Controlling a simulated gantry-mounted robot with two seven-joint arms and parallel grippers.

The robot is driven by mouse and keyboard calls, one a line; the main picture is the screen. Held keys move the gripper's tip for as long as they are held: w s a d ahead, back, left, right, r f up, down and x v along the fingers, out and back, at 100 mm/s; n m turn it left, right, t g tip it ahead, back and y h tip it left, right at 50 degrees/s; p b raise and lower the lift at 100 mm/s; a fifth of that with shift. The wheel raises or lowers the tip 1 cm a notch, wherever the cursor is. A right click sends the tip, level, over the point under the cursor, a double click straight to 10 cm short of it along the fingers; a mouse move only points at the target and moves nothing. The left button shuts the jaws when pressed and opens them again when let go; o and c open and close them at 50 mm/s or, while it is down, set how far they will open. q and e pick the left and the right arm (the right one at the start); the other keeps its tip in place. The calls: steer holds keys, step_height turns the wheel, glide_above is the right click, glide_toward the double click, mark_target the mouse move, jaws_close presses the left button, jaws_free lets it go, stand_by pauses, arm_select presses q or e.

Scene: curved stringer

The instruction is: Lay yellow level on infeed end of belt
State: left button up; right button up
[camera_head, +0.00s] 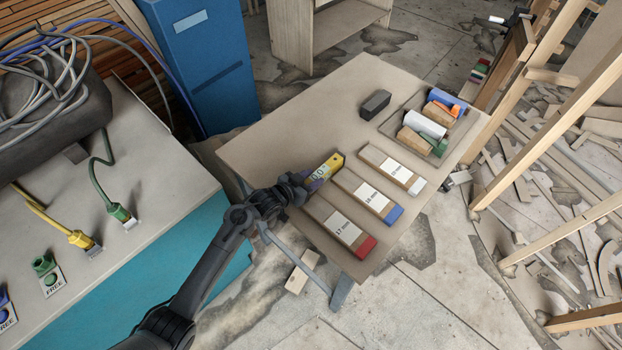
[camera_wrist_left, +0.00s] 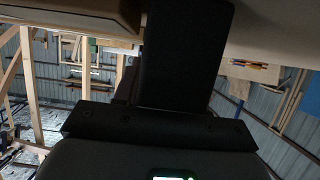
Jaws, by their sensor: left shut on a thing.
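I cannot tell whether the level touches the table. In the left wrist view, the dark gripper body (camera_wrist_left: 180,60) fills the middle and hides what it holds. My right gripper is not in view. No belt can be made out.
Three labelled blocks with red (camera_head: 340,225), blue (camera_head: 368,195) and white (camera_head: 392,168) ends lie right of the level. A dark block (camera_head: 375,104) and a tray of mixed pieces (camera_head: 389,122) lie farther back. A cable bench (camera_head: 135,170) stands left.

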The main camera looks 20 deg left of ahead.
arm_select(q)
steer(key=shift+f, duration=0.15)
steer(key=o, duration=1.2)
steer(key=shift+s+a+r, duration=0.2)
steer(key=shift+s+r, duration=0.15)
steer(key=p+v, duration=0.1)
steer(key=v, duration=1)
steer(key=s+n+g+y, duration=0.2)
steer(key=s+g+y, duration=0.3)
steer(key=s, duration=2.3)
steer(key=d+g, duration=0.1)
steer(key=g, duration=0.2)
steer(key=shift+f+n+g, duration=0.25)
steer(key=shift+n+g, duration=0.15)
